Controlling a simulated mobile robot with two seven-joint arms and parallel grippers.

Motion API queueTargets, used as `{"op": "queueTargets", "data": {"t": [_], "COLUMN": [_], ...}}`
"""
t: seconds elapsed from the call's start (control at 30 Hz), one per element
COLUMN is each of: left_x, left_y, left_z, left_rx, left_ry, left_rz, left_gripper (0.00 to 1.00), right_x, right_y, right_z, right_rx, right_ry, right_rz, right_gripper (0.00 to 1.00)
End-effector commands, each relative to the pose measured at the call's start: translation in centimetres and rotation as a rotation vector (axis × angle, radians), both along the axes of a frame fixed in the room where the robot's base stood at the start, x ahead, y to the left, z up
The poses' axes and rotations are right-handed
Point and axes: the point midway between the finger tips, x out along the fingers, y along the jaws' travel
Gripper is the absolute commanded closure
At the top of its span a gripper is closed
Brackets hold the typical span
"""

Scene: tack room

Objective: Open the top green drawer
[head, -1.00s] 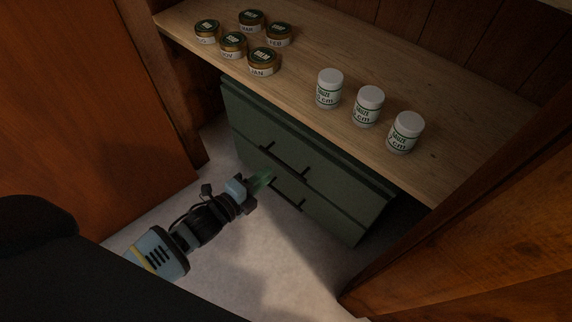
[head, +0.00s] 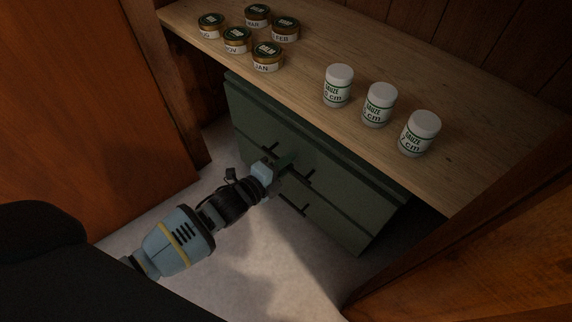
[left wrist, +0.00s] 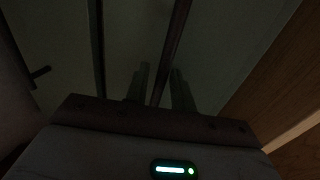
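The dark green drawer cabinet stands under the wooden shelf. Its top drawer (head: 345,180) looks closed. My left gripper (head: 287,162) is at this handle. In the left wrist view, the two fingers (left wrist: 160,88) stand apart, with the dark handle bar (left wrist: 176,40) running between them. I see space beside the bar, so the gripper looks open around it. The lower drawer (head: 335,222) looks closed too. My right gripper is not in view.
The wooden shelf (head: 300,93) above holds several labelled jars (head: 267,58) at left and three white tubs (head: 380,104) at right. An orange-brown wooden panel (head: 95,110) stands left, a wooden post (head: 450,235) right. Pale floor (head: 265,270) before the cabinet is clear.

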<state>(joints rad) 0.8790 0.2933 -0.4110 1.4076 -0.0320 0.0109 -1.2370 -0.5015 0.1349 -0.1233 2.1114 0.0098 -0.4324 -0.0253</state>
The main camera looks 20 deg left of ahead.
Motion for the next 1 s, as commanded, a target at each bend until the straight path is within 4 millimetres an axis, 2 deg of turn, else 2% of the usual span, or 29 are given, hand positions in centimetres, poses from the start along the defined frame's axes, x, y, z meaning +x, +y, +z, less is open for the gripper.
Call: {"op": "queueTargets", "data": {"t": [0.17,0.37,0.77,0.87,1.0], "left_x": [0.0,0.0,-0.4,-1.1,-3.2], "left_y": [0.0,0.0,0.1,0.4,1.1], "left_z": [0.0,0.0,0.1,0.1,0.2], "left_rx": [0.000,-0.001,-0.001,0.000,0.000], "left_ry": [0.000,0.000,0.001,0.002,0.004], "left_rz": [0.000,0.000,0.000,0.000,0.000], "left_gripper": [0.75,1.00,1.00,1.00,1.00], "right_x": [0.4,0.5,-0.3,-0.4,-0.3], "right_y": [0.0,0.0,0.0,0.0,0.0], "right_z": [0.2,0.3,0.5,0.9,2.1], "right_rx": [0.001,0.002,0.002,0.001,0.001], "right_ry": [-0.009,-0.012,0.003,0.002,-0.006], "right_rz": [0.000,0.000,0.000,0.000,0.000], "right_gripper": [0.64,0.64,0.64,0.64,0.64]}}
